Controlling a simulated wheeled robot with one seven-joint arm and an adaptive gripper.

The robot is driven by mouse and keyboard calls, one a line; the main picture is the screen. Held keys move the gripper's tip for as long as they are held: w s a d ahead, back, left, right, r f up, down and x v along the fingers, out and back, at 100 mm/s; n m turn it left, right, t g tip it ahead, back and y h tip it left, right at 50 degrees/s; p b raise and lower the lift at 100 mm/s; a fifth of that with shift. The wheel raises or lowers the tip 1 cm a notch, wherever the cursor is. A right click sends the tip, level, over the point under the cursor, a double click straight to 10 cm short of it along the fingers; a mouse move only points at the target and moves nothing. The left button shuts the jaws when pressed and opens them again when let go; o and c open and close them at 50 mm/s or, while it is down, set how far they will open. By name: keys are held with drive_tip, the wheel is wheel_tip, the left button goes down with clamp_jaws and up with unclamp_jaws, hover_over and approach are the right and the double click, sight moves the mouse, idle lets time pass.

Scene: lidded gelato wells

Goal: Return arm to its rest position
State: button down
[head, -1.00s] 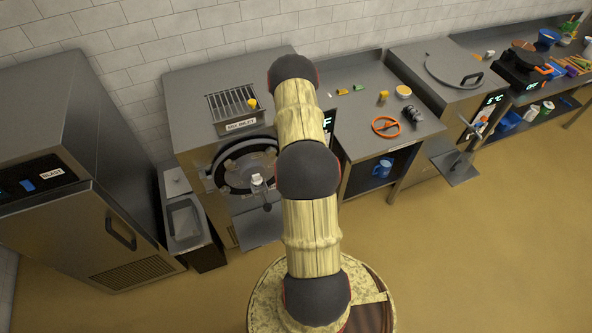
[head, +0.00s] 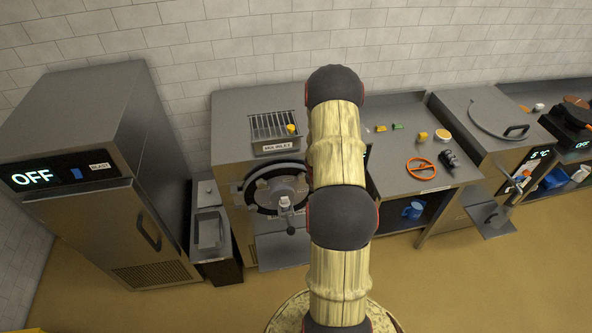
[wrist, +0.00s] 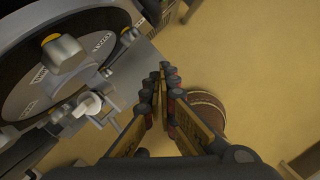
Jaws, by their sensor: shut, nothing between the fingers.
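My gripper (wrist: 163,95) shows in the wrist view, its two fingers close together and shut with nothing between them. It is over the floor beside the machine's round front door (wrist: 60,60), apart from it. In the head view my arm rises in front of the machine and hides my gripper. The machine (head: 230,130) has a dark ring and a spout (head: 285,203) on its front, and a grated inlet (head: 275,127) with a yellow knob on top.
A blast cabinet (head: 90,215) reading OFF stands at the left. A narrow bin (head: 208,238) sits between it and the machine. A steel counter (head: 400,107) at the right holds an orange ring (head: 421,168) and small items. A lidded well (head: 500,112) stands further right. The front floor is open.

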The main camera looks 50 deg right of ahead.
drive_tip(key=s+a+r+m+g+y, duration=0.2)
drive_tip(key=s+a+m, duration=0.45)
drive_tip(key=m, duration=0.45)
drive_tip(key=w+a+r+m+b, duration=0.1)
drive_tip(key=a+r+m+b, duration=0.85)
drive_tip(key=a, duration=0.45)
drive_tip(key=s+a+r+t+b, duration=0.1)
drive_tip(key=a+r+t+b, duration=0.2)
drive_tip(key=a+b, duration=0.6)
drive_tip(key=s+a+r+t+b, duration=0.1)
drive_tip(key=a+r+t+b, duration=0.2)
drive_tip(key=a+b, duration=0.5)
drive_tip(key=shift+s+a+r+t+y+b, duration=0.2)
drive_tip(key=shift+s+a+t+y+b, duration=0.3)
drive_tip(key=shift+a, duration=4.4)
